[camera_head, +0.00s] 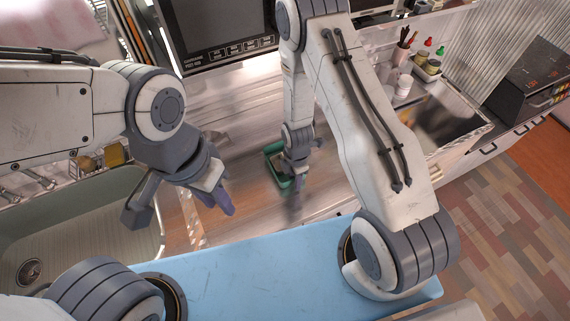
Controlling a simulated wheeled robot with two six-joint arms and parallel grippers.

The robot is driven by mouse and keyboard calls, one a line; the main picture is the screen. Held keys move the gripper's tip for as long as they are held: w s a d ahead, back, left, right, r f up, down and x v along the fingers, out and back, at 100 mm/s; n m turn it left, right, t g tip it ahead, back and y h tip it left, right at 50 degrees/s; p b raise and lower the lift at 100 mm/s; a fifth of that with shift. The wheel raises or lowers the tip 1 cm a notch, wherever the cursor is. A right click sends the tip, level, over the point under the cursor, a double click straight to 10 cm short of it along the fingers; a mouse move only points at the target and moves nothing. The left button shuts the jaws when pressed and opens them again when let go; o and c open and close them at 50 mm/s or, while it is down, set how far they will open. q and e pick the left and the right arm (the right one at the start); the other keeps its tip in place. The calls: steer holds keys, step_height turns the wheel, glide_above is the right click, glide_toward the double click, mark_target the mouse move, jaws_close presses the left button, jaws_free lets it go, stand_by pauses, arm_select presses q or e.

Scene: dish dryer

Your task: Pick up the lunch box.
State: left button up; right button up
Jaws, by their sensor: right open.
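The lunch box looks to be the small green open container (271,150) on the metal counter, in the middle of the head view. My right gripper (303,172) reaches down over its right side, with its jaws open. The gripper covers part of the box, and I cannot tell whether they touch. My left gripper (178,207) hangs near the sink's right edge, left of the box and apart from it. Its grey finger and its purplish, blurred finger side stand wide apart, and I see nothing between them.
A sink (85,235) lies at the left. A dark-fronted appliance (218,25) stands behind the box. At the right are bottles and jars (427,66), a second basin (445,112) and a black appliance (525,82). Some counter around the box is clear.

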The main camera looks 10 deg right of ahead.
jaws_close()
stand_by(1.4)
